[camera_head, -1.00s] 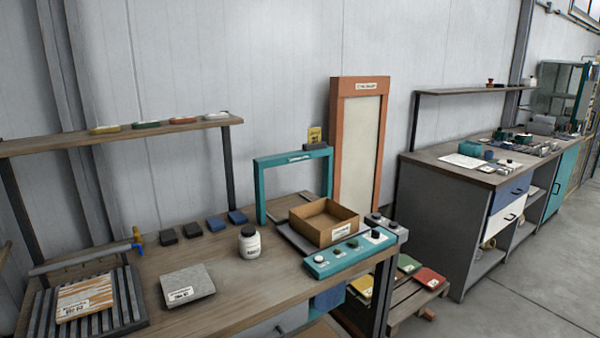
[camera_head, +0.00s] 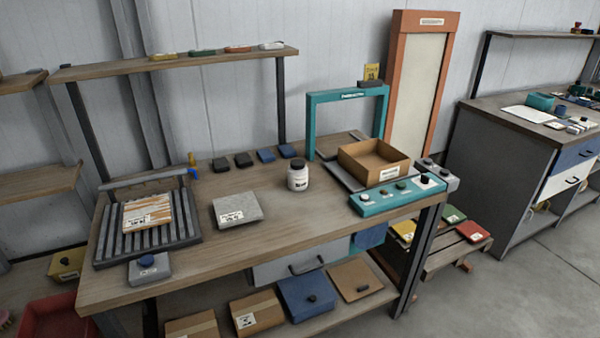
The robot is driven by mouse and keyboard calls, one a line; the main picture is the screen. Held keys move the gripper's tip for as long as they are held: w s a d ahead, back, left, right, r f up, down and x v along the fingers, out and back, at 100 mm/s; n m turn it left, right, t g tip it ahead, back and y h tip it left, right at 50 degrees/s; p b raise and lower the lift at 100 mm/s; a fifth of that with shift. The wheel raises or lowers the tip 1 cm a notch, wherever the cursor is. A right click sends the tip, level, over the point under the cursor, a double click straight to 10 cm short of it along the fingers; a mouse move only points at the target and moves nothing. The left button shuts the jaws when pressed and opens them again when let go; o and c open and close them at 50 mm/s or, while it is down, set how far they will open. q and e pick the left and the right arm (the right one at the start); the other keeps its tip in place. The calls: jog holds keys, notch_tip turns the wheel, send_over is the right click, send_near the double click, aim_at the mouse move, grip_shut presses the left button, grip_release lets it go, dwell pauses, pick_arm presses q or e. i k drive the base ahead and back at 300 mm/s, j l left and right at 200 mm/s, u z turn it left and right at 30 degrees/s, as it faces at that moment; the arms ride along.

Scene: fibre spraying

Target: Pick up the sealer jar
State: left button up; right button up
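A small white jar with a black lid and a printed label (camera_head: 298,176) stands upright on the wooden workbench (camera_head: 200,268), near its middle. I take it to be the sealer jar, but its label is too small to read. Nothing touches it. Neither of my grippers shows in the head view.
A grey labelled block (camera_head: 237,210) lies left of the jar, and a slatted rack with a striped board (camera_head: 147,212) is further left. Dark and blue blocks (camera_head: 243,160) line up behind. A cardboard tray (camera_head: 373,162), a teal frame (camera_head: 312,125) and a teal button panel (camera_head: 395,195) stand right.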

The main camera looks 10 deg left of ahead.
aim_at(298, 179)
jog(key=i+l, duration=0.9)
